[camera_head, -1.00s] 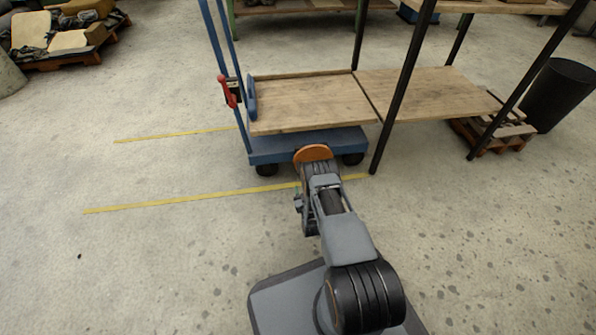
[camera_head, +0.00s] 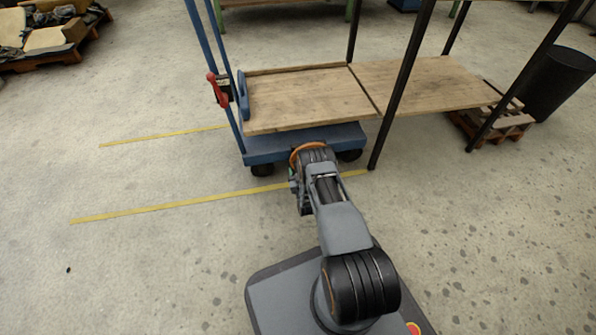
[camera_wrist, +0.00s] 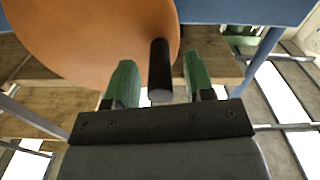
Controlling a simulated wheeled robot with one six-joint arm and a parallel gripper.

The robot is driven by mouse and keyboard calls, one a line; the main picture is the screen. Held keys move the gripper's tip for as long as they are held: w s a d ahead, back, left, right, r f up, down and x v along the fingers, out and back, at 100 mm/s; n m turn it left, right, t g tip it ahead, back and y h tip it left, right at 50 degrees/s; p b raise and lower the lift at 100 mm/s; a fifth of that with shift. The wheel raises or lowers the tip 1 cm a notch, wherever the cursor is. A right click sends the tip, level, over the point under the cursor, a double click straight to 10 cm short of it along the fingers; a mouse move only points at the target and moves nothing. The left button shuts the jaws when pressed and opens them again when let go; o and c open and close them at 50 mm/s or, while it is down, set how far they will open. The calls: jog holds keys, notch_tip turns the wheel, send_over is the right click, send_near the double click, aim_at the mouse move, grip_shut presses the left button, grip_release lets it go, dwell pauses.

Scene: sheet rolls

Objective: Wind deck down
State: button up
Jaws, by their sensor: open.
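The blue lift cart (camera_head: 305,142) carries a wooden deck (camera_head: 305,98). An orange crank disc (camera_head: 297,152) is at the cart's near side, largely hidden by my arm in the head view. In the wrist view the orange disc (camera_wrist: 85,35) fills the upper left, with a black cylindrical crank handle (camera_wrist: 160,72) sticking out towards me. My gripper (camera_wrist: 157,80) is open, with one green finger on each side of the handle and visible gaps between. Its fingers are mostly hidden in the head view.
A red lever (camera_head: 217,90) is on the cart's blue upright. A black-legged rack stands right of the cart, its wooden shelf (camera_head: 425,85) beside the deck and looking about level with it. Yellow lines (camera_head: 170,208) mark the floor. The floor to the left is clear.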

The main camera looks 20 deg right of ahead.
jog(key=shift+c, duration=0.3)
grip_shut()
jog(key=shift+s+r+p, duration=0.1)
jog(key=shift+r+p, duration=0.1)
jog(key=shift+p, duration=0.15)
